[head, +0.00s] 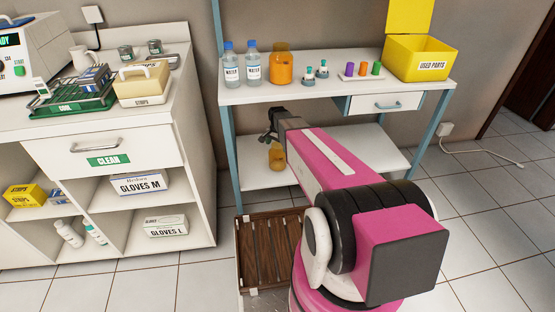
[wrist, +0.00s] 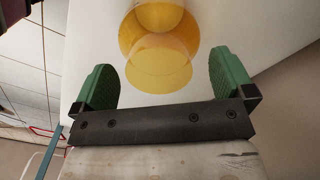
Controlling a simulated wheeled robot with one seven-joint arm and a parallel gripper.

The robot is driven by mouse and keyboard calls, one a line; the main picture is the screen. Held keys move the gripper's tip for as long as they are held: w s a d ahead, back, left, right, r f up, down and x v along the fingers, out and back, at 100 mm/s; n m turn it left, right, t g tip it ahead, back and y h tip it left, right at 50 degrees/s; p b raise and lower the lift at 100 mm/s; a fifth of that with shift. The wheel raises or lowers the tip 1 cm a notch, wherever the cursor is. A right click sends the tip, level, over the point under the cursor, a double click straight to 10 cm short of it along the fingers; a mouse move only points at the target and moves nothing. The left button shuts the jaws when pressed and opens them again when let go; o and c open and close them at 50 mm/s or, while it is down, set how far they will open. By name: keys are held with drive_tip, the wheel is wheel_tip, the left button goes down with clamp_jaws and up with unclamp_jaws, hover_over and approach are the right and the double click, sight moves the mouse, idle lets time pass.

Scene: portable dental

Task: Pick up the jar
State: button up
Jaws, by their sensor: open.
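A small amber jar (head: 277,156) stands on the white lower shelf of the blue-framed stand, just below my gripper (head: 268,137) in the head view. In the wrist view the see-through amber jar (wrist: 160,35) lies ahead, lined up with the space between the green fingers of my gripper (wrist: 164,80). The fingers are wide apart and hold nothing. The head view shows the gripper only small, and my arm hides part of the shelf. A larger orange jar (head: 281,69) stands on the upper top.
The upper top holds water bottles (head: 242,64), small coloured items and a yellow used-parts box (head: 420,57). A drawer (head: 386,103) hangs under its right side. The lower shelf (head: 375,143) looks clear right of my arm. A white cabinet (head: 190,128) stands left; a wooden crate (head: 268,214) is on the floor.

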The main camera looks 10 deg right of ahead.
sight(278, 156)
wheel_tip(278, 156, down, 4)
drive_tip(key=shift+f, duration=0.15)
drive_tip(key=c, duration=0.8)
